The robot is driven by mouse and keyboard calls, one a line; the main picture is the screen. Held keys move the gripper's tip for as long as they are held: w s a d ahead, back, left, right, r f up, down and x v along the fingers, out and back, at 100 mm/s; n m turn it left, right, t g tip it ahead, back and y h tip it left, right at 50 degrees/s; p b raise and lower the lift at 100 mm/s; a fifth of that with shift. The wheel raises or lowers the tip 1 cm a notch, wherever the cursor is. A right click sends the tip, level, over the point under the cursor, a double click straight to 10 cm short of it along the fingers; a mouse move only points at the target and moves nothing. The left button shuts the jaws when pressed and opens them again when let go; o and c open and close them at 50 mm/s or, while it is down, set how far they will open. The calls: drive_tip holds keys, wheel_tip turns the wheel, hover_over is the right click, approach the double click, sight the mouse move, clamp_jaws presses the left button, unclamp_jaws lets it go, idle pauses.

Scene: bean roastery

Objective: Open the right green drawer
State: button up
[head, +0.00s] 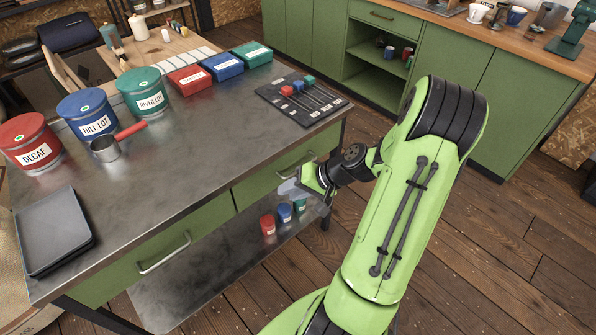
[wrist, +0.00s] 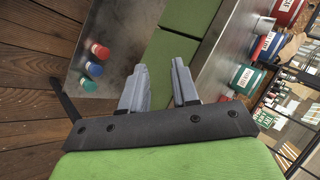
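The right green drawer (head: 262,184) is in the front of the metal-topped table and looks shut. Its pale bar handle (head: 297,165) is partly visible just above my gripper. In the head view my gripper (head: 290,188) is in front of this drawer, a little below the handle. In the wrist view my gripper (wrist: 161,76) is open, its two grey fingers apart with nothing held between them. Green drawer fronts (wrist: 166,58) show beyond the fingers there. I cannot see the handle in the wrist view, and no contact with it is visible.
The left drawer's handle (head: 164,254) is nearer the front. Small red, blue and green jars (head: 267,224) stand on the lower shelf (head: 220,262) below my gripper. Tins, boxes and a black slider board (head: 301,98) stand on the tabletop. Wooden floor (head: 470,240) is clear at the right.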

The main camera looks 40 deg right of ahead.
drive_tip(key=s+d+f+m+t+h+b, duration=0.1)
drive_tip(key=s+d+f+m+t+h, duration=0.15)
drive_tip(key=d+f+m+t, duration=0.35)
drive_tip(key=s+d+f+m+t+h+b, duration=0.1)
drive_tip(key=d+f+m+t+h+b, duration=0.2)
drive_tip(key=d, duration=0.5)
drive_tip(key=shift+m+g, duration=0.4)
drive_tip(key=x, duration=0.5)
drive_tip(key=b+x, duration=0.1)
drive_tip(key=x, duration=0.4)
drive_tip(key=r+x, duration=0.1)
drive_tip(key=x, duration=0.4)
drive_tip(key=shift+w+a+b, duration=0.2)
drive_tip(key=shift+w+b, duration=0.15)
drive_tip(key=shift+c, duration=0.3)
clamp_jaws()
